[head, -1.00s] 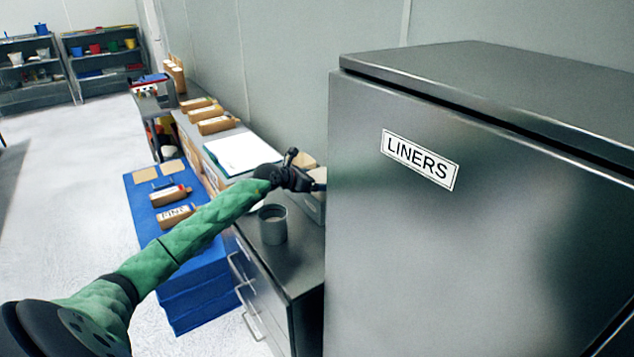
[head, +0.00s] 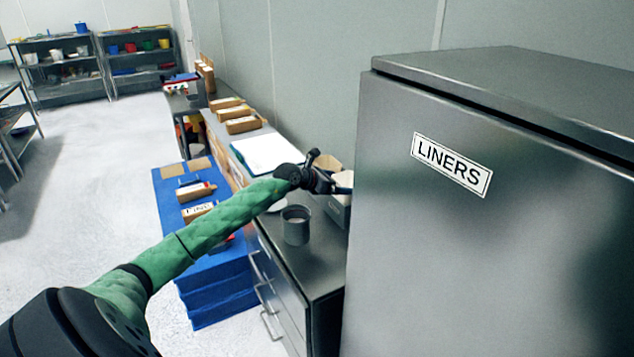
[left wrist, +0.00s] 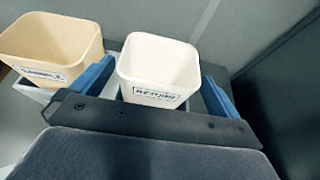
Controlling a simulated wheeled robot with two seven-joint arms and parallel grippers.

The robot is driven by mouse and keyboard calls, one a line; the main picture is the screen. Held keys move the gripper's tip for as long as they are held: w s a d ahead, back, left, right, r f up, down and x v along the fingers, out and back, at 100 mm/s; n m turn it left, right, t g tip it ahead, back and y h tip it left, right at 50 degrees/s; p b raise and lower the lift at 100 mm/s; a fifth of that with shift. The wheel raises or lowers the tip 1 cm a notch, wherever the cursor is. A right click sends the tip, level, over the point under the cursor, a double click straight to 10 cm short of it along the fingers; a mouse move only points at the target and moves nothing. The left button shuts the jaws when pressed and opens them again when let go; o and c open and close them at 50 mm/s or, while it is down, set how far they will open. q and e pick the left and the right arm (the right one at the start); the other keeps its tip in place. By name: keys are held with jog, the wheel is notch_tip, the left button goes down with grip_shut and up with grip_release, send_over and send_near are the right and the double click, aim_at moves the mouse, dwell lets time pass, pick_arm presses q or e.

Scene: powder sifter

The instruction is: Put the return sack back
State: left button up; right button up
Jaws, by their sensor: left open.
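No sack that I can name for sure as the return sack shows. My left gripper (head: 326,183) is over the back of the dark cabinet top, beside the steel LINERS cabinet. In the left wrist view the left gripper (left wrist: 157,72) is open, with its blue fingers on either side of a white labelled tub (left wrist: 158,65). I cannot tell whether they touch it. A tan labelled tub (left wrist: 52,45) stands to its left. Brown labelled packs (head: 198,192) lie on the blue stack (head: 215,285) in the head view. My right gripper is out of view.
A grey cup (head: 296,227) stands on the dark cabinet top (head: 318,262), close under my left forearm. The tall LINERS cabinet (head: 440,240) blocks the right side. More brown packs (head: 243,125) line the bench along the wall. The floor at left (head: 90,190) is clear.

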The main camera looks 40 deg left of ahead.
pick_arm(q)
jog(key=b+v, duration=0.3)
jog(key=v, duration=0.7)
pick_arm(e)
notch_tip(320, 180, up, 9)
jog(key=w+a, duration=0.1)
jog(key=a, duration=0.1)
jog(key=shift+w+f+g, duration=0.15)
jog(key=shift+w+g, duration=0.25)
pick_arm(q)
jog(key=shift+s+a, duration=0.15)
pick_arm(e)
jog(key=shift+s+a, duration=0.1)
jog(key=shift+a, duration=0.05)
